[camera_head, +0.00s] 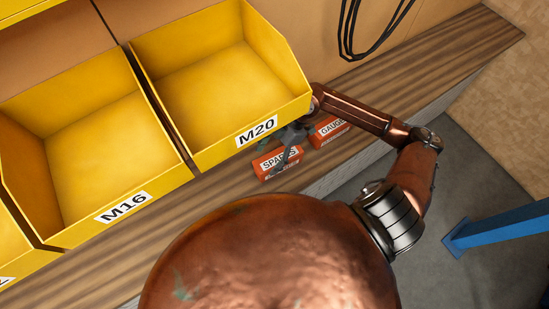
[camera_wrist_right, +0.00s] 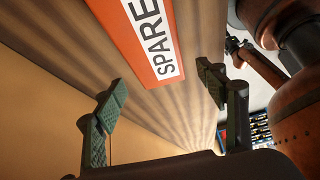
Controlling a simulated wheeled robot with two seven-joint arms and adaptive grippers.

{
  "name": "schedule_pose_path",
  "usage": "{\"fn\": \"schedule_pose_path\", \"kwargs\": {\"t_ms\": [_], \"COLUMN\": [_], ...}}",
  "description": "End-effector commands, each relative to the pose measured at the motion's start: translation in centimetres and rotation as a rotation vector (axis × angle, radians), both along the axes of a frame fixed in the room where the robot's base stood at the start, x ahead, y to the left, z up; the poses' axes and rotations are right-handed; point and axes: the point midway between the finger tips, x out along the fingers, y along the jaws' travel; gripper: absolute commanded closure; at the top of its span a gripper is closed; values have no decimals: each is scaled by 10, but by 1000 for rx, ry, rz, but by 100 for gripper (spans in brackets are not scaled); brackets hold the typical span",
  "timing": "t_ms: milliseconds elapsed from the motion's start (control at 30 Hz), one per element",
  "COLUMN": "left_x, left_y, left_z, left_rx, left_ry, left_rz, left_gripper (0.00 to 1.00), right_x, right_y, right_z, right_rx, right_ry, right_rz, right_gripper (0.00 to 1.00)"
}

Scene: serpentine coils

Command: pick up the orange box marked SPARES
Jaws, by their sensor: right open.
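The orange box marked SPARES (camera_head: 268,172) lies on the wooden bench in front of the M20 bin, its white label partly covered by my gripper. In the right wrist view, the orange box (camera_wrist_right: 131,30) shows at the top, cut off by the frame edge, with its label reading "SPARE". My right gripper (camera_head: 289,143) is at the box in the head view. In the right wrist view, its two green-padded fingers (camera_wrist_right: 167,95) are spread apart, with nothing between their tips and the box beyond them. I cannot tell the exact gap to the box. My left gripper is not in view.
A second orange box marked GAUGE (camera_head: 328,132), its label partly hidden, lies close to the right of SPARES. Yellow bins M20 (camera_head: 215,140) and M16 (camera_head: 150,195) stand just behind. Black cables (camera_head: 347,40) hang at the back. The bench (camera_head: 440,60) is clear at far right.

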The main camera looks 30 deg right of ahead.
Motion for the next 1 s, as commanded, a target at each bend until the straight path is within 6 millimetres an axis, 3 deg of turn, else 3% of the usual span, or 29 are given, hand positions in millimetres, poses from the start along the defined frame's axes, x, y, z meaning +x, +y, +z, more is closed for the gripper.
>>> {"fn": "schedule_pose_path", "kwargs": {"t_ms": [100,267,800,1000], "left_x": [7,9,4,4], "left_y": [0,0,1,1], "left_z": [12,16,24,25], "left_rx": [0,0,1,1], "left_ry": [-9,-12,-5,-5], "left_rz": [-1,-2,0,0], "left_gripper": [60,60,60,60], "right_x": [0,2,1,1], "right_y": [-27,-45,-21,-19], "right_z": [-4,-13,-74,-84], "right_rx": [-164,-264,-268,-269], "right_ry": [-12,-20,-20,-23], "right_rz": [24,29,27,28], "right_gripper": [34,34,34,34]}}
